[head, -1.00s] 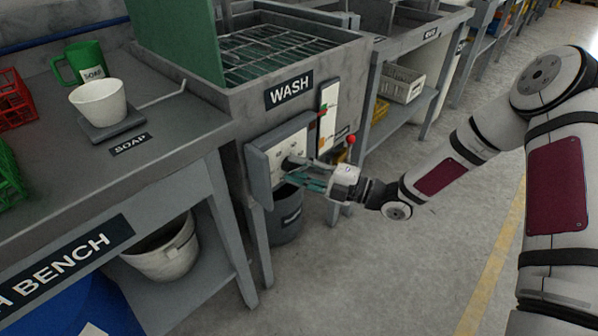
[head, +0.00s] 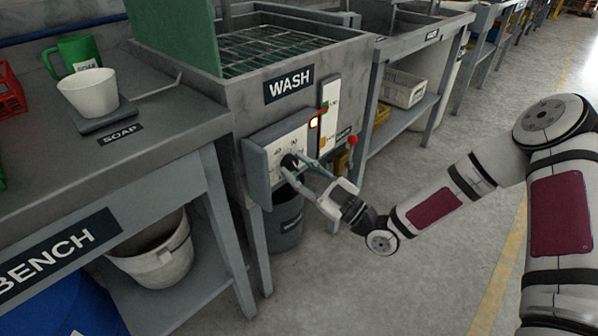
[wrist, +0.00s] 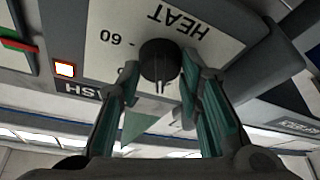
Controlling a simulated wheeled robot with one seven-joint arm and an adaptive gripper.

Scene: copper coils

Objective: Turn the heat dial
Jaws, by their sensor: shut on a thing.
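The heat dial (head: 288,160) is a round black knob on the white plate of the wash unit's front control panel (head: 257,172). In the wrist view, the dial (wrist: 158,58) sits between the words HEAT and 60, with a pale pointer mark on its lower side. My gripper (head: 298,166) reaches the panel from the front right and is rolled at a tilt. In the wrist view, the gripper's green-padded fingers (wrist: 160,78) are shut on the dial, one on each side. The fingers partly hide the dial's edges and some scale numbers.
A lit orange lamp (head: 314,123) is beside a white strip with a green and red switch (head: 324,107). A red-knobbed lever (head: 352,140) stands just right of the panel. A grey bucket (head: 284,218) is below. Open floor lies to the right.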

